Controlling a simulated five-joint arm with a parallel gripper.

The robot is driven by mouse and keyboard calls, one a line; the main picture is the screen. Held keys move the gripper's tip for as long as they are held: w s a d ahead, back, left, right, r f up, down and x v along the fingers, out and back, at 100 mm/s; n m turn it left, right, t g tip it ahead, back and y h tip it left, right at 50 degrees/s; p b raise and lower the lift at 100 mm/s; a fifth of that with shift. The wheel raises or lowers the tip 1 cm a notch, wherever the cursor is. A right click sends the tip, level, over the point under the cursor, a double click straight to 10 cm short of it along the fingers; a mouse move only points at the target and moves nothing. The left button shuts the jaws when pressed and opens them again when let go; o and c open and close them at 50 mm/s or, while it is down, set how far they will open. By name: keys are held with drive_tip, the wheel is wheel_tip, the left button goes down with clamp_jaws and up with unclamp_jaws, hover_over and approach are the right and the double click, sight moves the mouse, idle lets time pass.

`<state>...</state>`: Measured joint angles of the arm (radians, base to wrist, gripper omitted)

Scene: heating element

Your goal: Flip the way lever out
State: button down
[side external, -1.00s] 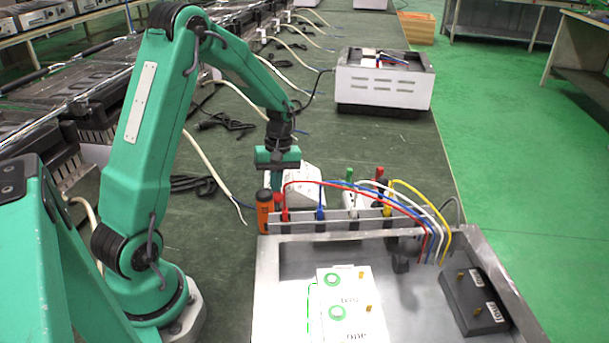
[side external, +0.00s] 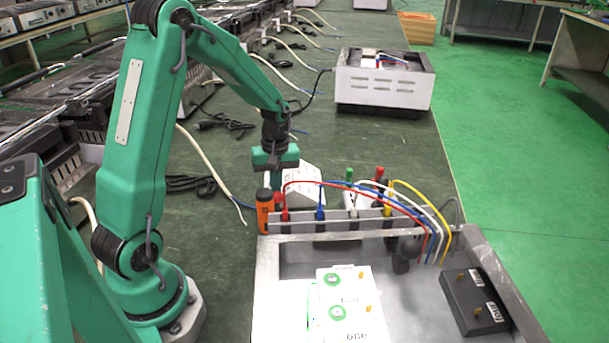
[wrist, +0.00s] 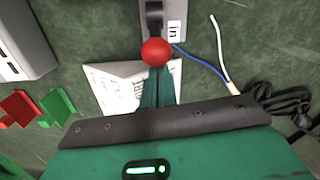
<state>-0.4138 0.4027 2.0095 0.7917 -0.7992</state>
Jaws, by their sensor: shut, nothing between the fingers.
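In the wrist view the way lever shows as a red ball knob (wrist: 156,52) on a black pivot, on a grey base (wrist: 175,14) with a white label reading "in". My gripper (wrist: 158,82) is shut and empty, its green fingers close together just below the red knob in the picture. I cannot tell whether the fingertips touch the knob. In the side external view my gripper (side external: 276,184) points down behind the metal tray's back rail. The lever is not clearly visible there.
A white block (side external: 305,184) stands right beside my gripper. An orange-and-black cylinder (side external: 265,210) and a rail with coloured cables (side external: 340,218) stand in front. The metal tray (side external: 268,300) holds white modules and a black box (side external: 474,302). A dark cable (wrist: 285,104) lies on the bench.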

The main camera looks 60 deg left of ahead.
sight(275, 194)
drive_tip(key=shift+d+r, duration=0.1)
drive_tip(key=shift+s+d+r, duration=0.45)
drive_tip(key=shift+d+r, duration=0.1)
drive_tip(key=shift+d, duration=0.15)
drive_tip(key=shift+s+d+r, duration=0.2)
drive_tip(key=shift+s+d, duration=0.05)
drive_tip(key=shift+d, duration=0.2)
drive_tip(key=shift+s+d+r, duration=0.15)
drive_tip(key=shift+s+d, duration=0.1)
drive_tip(key=shift+d, duration=0.15)
drive_tip(key=shift+s+d+r, duration=0.15)
drive_tip(key=shift+s+d, duration=0.2)
drive_tip(key=shift+d, duration=0.15)
drive_tip(key=shift+s+d, duration=0.45)
drive_tip(key=shift+d, duration=0.35)
drive_tip(key=s+d+r, duration=0.1)
drive_tip(key=d+r, duration=0.3)
drive_tip(key=r, duration=0.4)
drive_tip(key=shift+s+d+r+t, duration=0.2)
drive_tip(key=shift+d+t, duration=0.1)
drive_tip(key=shift+d, duration=0.1)
